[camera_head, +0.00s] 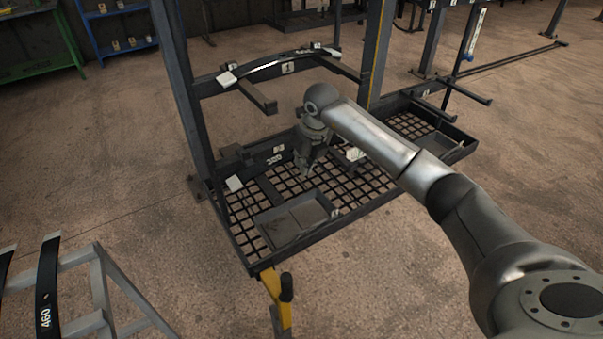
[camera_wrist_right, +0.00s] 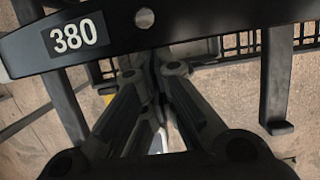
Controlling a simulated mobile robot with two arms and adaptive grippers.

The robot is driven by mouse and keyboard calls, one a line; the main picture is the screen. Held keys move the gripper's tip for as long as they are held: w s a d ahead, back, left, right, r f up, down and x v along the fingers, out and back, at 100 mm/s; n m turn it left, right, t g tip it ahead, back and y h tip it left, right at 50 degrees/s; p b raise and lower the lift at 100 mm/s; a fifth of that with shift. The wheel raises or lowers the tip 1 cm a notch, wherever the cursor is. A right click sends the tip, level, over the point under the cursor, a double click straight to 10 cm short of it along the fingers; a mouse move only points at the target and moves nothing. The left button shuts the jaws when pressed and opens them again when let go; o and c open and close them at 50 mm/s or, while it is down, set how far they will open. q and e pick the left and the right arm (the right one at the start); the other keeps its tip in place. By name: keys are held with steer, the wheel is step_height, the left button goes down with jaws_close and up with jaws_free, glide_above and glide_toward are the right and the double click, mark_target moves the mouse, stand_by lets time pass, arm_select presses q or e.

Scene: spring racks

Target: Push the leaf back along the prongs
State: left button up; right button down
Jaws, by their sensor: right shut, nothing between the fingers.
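A dark, curved leaf (camera_head: 265,66) with pale end patches rests across two prongs (camera_head: 258,96) of the upright rack. The wrist view shows a dark leaf (camera_wrist_right: 178,22) labelled 380, crossing the top of the picture with a hole near its middle. A prong (camera_wrist_right: 277,80) shows at right there and another at left. My right gripper (camera_head: 306,174) points down in front of the rack, above the mesh tray. Its fingers are shut and empty. I cannot tell whether it touches the leaf. My left gripper is not in view.
A mesh tray (camera_head: 247,232) with a shallow grey bin (camera_head: 296,216) lies at the rack's foot. Rack posts (camera_head: 183,85) stand on both sides. A grey stand (camera_head: 103,290) with dark leaves, one labelled 460, is at lower left. The floor between them is clear.

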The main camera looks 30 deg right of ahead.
steer(key=shift+w+a+b, duration=0.15)
steer(key=shift+w+b, duration=0.45)
steer(key=shift+w, duration=1.05)
steer(key=s+p, duration=0.2)
steer(key=s, duration=0.4)
steer(key=shift+d, duration=0.25)
steer(key=shift+s+f, duration=0.1)
